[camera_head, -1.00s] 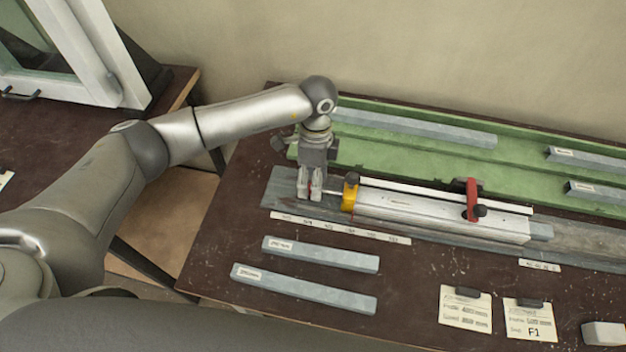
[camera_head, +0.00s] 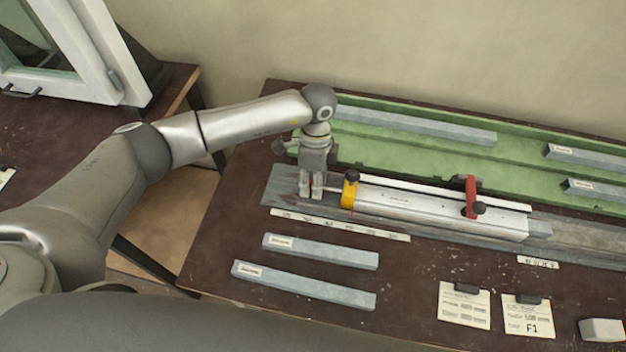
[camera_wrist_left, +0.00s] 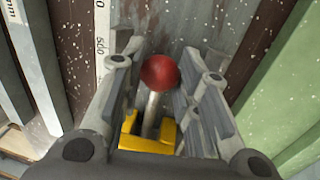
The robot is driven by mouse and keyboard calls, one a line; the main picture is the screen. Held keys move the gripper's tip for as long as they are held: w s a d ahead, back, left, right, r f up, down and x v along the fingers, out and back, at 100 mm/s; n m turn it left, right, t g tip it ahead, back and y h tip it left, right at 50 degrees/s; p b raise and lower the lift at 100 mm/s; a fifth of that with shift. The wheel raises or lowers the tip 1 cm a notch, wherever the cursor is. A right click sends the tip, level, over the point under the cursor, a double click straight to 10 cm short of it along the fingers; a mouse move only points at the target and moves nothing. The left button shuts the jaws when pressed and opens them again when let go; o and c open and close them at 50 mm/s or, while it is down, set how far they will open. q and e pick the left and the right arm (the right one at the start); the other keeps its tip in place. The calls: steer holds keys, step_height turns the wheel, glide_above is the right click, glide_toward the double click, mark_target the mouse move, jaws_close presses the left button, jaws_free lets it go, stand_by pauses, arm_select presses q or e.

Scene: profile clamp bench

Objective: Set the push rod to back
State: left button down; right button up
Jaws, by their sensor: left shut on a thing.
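The push rod (camera_wrist_left: 154,115) is a thin metal rod with a red ball knob (camera_wrist_left: 159,72) at its end. It comes out of the yellow block (camera_head: 349,193) at the left end of the long silver clamp body (camera_head: 440,211). My left gripper (camera_head: 312,190) points down at the left end of the clamp and is shut on the push rod at its knob. In the head view the fingers mostly hide the knob. My right gripper is not in view.
A red clamp lever (camera_head: 471,196) stands on the clamp body. A white scale strip (camera_head: 340,225) lies in front. Two grey profiles (camera_head: 320,252) lie nearer on the brown bench. A green tray (camera_head: 420,152) with grey profiles is behind. Two cards (camera_head: 464,305) lie at the front right.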

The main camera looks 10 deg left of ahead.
mark_target(269, 184)
arm_select(q)
steer(key=a+p, duration=0.1)
steer(key=a, duration=1)
steer(key=shift+a, duration=0.55)
steer(key=c, duration=1.1)
jaws_free()
steer(key=shift+o, duration=0.2)
steer(key=shift+w+r, duration=0.1)
steer(key=shift+r, duration=0.15)
step_height(269, 184, up, 11)
steer(key=w, duration=0.1)
steer(key=shift+w+r, duration=0.2)
steer(key=shift+w, duration=0.15)
